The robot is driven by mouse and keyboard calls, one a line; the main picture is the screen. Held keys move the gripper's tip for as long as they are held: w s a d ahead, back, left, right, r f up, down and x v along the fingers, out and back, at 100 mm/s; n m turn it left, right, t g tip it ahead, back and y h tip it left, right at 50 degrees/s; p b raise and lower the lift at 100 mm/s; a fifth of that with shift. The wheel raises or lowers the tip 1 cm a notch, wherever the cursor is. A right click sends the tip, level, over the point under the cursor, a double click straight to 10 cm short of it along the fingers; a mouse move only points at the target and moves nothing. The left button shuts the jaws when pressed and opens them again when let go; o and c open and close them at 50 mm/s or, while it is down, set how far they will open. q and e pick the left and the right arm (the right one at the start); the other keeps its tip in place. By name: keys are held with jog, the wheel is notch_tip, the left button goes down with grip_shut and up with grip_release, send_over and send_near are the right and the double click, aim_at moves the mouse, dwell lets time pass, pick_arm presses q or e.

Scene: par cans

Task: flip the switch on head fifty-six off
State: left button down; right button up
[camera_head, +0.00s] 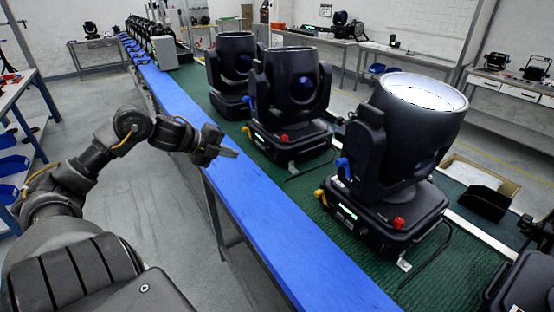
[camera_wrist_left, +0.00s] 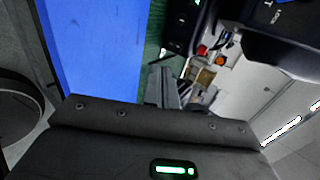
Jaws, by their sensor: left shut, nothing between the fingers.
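Several black moving-head lights stand on the green belt. The nearest large head (camera_head: 405,140) has a lit white lens, a green display (camera_head: 348,211) and a red knob (camera_head: 398,223) on its base. A middle head (camera_head: 290,90) and a farther head (camera_head: 229,65) stand behind it. I cannot read the numbers, so I cannot tell which is fifty-six, and no switch shows clearly. My left gripper (camera_head: 222,153) is shut and empty, above the blue rail, left of the middle head's base and apart from it. Its fingers (camera_wrist_left: 166,92) show in the left wrist view.
The blue rail (camera_head: 250,212) runs along the belt's left side. A black open box (camera_head: 490,200) lies to the right of the nearest head. Dark equipment (camera_head: 528,285) cuts into the bottom right corner. The floor left of the rail is clear near my left arm.

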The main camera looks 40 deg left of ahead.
aim_at(276, 156)
jog(key=shift+w, duration=0.3)
